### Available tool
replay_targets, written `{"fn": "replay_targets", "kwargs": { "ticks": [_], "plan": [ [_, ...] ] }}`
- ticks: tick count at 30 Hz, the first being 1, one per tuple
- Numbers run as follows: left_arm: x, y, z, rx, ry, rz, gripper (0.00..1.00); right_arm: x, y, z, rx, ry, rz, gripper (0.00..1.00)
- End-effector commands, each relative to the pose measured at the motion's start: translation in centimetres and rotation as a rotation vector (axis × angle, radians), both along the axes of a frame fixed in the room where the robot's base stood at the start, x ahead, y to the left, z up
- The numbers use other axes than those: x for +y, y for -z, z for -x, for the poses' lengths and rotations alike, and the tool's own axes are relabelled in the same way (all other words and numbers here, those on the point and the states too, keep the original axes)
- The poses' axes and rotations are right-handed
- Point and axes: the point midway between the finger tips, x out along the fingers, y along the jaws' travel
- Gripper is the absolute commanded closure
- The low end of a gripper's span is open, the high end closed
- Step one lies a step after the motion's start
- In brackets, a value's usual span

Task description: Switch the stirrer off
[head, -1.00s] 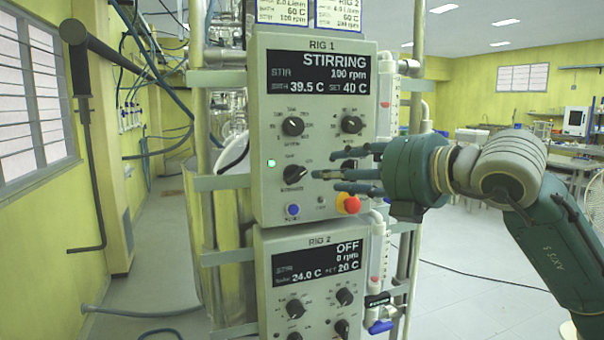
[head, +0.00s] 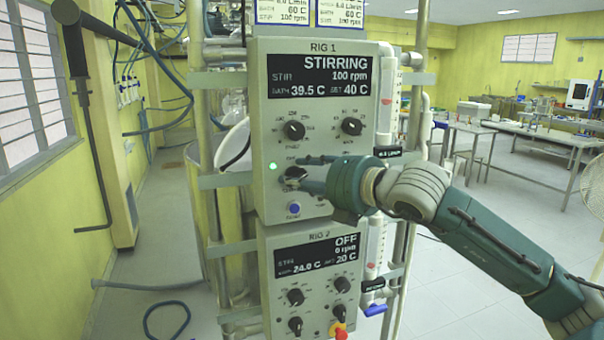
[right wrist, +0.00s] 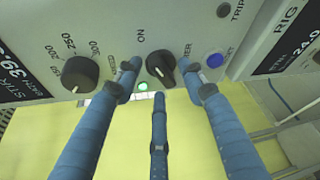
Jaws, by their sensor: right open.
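The RIG 1 panel (head: 262,100) shows STIRRING and 100 rpm on its display (head: 320,75). Its lower-left black knob (right wrist: 160,66) sits beside an ON mark and a partly hidden label ending in "ER". A lit green lamp (head: 273,166) is left of it in the head view and also shows in the right wrist view (right wrist: 143,85). My right gripper (head: 298,173) is open at this knob. In the right wrist view its fingers (right wrist: 160,76) stand on both sides of the knob, with a third finger below it; contact cannot be told. My left gripper is out of view.
A blue button (head: 294,208) is just below my fingers. Two more knobs (head: 294,130) (head: 351,126) are above. The RIG 2 panel (head: 268,300), showing OFF, is directly below. Pipes and a post (head: 418,90) stand close on the right.

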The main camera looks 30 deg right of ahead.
Motion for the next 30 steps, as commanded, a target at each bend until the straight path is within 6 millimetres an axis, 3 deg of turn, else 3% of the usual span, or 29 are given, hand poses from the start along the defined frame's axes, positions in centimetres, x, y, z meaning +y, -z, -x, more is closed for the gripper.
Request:
{"fn": "replay_targets", "kwargs": {
  "ticks": [3,9,20,30],
  "plan": [
    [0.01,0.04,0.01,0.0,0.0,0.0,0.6,0.0,0.03,0.02,0.0,0.0,0.0,0.59],
    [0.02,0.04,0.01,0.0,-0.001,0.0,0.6,0.03,0.11,0.02,0.003,-0.001,0.0,0.99],
    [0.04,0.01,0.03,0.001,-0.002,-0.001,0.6,0.15,0.18,0.03,0.009,-0.003,0.016,1.0],
    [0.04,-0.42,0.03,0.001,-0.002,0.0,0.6,0.49,0.0,-0.02,0.051,-0.007,0.193,1.0]
  ]
}}
